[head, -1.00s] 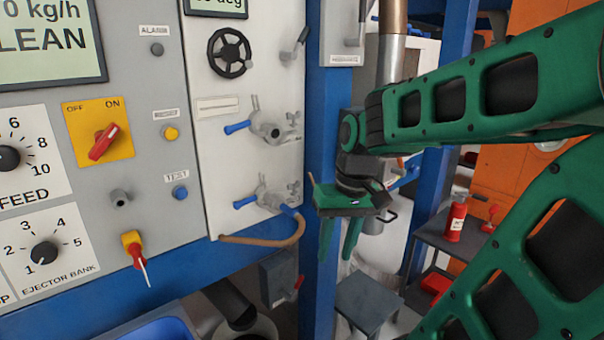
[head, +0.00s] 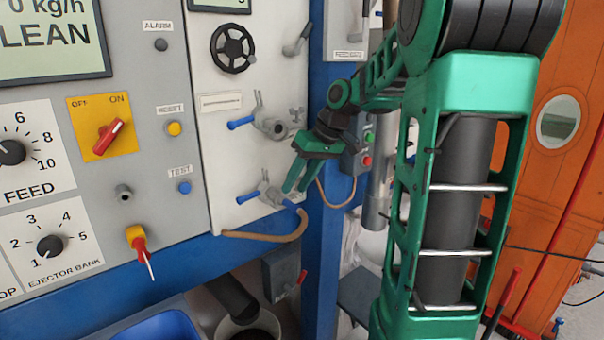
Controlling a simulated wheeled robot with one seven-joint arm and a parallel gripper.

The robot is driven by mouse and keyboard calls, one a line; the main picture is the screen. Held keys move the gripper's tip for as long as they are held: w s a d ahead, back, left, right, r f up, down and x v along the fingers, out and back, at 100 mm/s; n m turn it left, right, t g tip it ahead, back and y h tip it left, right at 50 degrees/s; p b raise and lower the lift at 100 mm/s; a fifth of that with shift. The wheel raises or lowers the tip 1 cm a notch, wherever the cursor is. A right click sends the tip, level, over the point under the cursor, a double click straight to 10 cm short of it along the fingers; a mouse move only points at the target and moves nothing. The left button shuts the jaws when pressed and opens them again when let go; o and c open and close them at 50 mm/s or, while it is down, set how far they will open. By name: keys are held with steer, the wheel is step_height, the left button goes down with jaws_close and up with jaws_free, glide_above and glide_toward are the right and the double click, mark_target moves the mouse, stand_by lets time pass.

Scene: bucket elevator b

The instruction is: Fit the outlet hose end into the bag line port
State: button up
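The lower port (head: 272,196) is a grey fitting with a blue-handled lever. A similar upper port (head: 271,127) sits above it. I cannot read which one is the bag line port. Whether the hose end touches the lower port I cannot tell.
A blue post (head: 325,260) stands right of the panel, with a button box (head: 357,150) behind my arm. A grey box with a red lever (head: 284,275) hangs below the hose. A blue bin (head: 155,330) is at the bottom. My arm covers the right middle.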

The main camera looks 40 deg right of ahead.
steer(key=shift+x, duration=2.85)
jaws_close()
steer(key=shift+s, duration=0.85)
steer(key=shift+s+d, duration=0.1)
steer(key=shift+s, duration=1.35)
steer(key=shift+s, duration=2.05)
